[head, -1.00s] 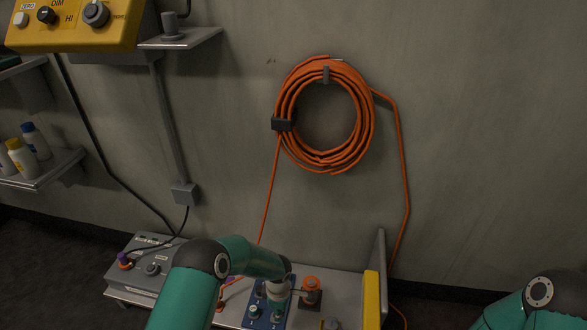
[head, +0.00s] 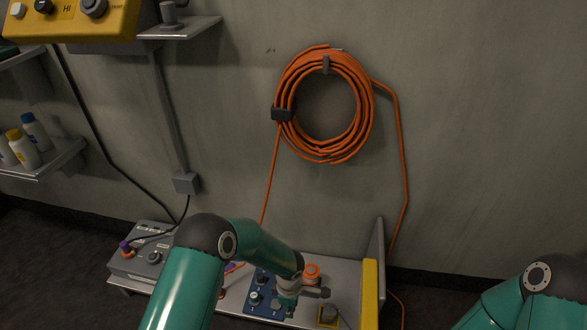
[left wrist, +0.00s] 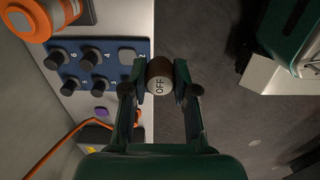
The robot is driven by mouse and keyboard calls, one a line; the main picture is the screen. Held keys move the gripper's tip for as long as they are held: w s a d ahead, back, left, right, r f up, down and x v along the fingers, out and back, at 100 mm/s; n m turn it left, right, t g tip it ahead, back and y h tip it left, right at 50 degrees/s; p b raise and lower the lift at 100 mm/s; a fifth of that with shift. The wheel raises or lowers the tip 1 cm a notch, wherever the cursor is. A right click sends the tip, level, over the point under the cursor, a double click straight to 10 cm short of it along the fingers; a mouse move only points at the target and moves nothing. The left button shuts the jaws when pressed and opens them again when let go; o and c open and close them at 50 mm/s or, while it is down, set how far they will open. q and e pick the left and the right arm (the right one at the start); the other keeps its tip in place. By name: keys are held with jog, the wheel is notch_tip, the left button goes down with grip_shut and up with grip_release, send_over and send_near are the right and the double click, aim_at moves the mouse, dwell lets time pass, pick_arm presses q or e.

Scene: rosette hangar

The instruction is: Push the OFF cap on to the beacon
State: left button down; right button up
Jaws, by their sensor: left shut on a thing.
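The OFF cap (left wrist: 159,76) is a short dark brown cylinder with a pale end face marked OFF. In the left wrist view it sits between the fingertips of my left gripper (left wrist: 160,88), which is shut on it. In that view the cap appears beside the right edge of a blue knob panel, over dark floor. An orange round fitting, which looks like the beacon, shows at the top left of the wrist view (left wrist: 28,18) and behind my left wrist in the head view (head: 311,270). My right gripper is out of view.
The blue panel (left wrist: 95,62) has several dark knobs. A yellow base with a grey knob (head: 329,313) stands at the bench front, near a yellow-edged upright plate (head: 370,290). A grey control box (head: 148,260) is at left. An orange cable coil (head: 290,85) hangs on the wall.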

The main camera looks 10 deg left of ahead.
pick_arm(q)
jog(key=s+d+r+b, duration=0.1)
jog(key=s+d+r, duration=0.2)
jog(key=s+r, duration=0.1)
jog(key=shift+d, duration=0.4)
dwell(0.4)
jog(key=shift+a+r, duration=0.1)
